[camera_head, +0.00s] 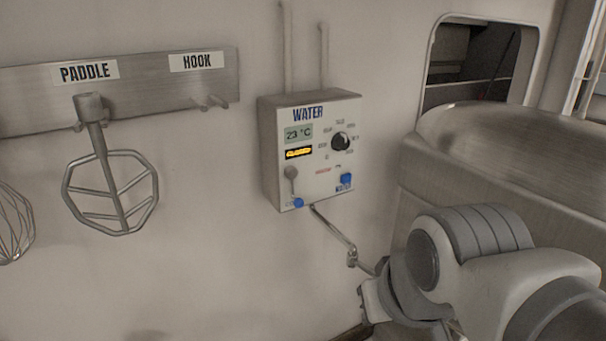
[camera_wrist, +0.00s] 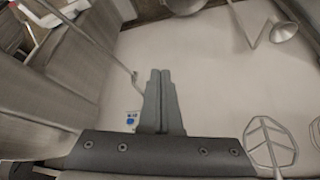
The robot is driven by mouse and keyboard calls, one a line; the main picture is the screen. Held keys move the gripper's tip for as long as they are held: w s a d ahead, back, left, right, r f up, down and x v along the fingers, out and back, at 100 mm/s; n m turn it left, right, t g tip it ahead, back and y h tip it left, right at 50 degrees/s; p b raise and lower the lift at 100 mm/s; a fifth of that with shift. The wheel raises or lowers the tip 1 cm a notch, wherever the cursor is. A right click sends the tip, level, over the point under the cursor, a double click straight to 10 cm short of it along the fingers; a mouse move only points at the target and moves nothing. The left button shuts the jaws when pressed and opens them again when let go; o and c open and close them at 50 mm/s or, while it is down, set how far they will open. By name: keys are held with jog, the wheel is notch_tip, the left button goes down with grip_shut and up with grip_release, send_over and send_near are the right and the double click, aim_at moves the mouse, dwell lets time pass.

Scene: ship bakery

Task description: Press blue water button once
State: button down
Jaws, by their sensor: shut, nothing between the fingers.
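The grey water box (camera_head: 268,150) is fixed to the wall in the middle of the head view. Its blue square button (camera_head: 346,180) is at the lower right of its front, with a small blue label under it. A round blue part (camera_head: 298,203) sits at the lower left. In the wrist view a small blue patch (camera_wrist: 131,121) shows just left of my fingers; I cannot tell which part it is. My gripper (camera_wrist: 160,71) is shut and empty in the wrist view. In the head view my arm is right of and below the box, and my fingertips cannot be made out.
A metal spout (camera_head: 335,232) hangs from the box, close to my arm. A rack (camera_head: 140,85) with a paddle (camera_head: 68,190) and a whisk (camera_head: 15,225) is on the left.

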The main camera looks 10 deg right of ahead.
jog(key=w+d+f+t+h+b, duration=0.15)
jog(key=w+d, duration=0.25)
jog(key=w, duration=0.8)
jog(key=w+d+t, duration=0.3)
jog(key=w, duration=1)
jog(key=w+d+f+n+t+h+b, duration=0.1)
jog(key=w+d+f+n+t, duration=0.2)
jog(key=w, duration=0.6)
jog(key=w+d+f+n+t+h+b, duration=0.1)
jog(key=w+d+f+n+t, duration=0.3)
jog(key=w, duration=0.5)
jog(key=shift+d+f+t+h, duration=0.55)
jog(key=shift+d+f+h, duration=0.15)
jog(key=shift+d, duration=0.55)
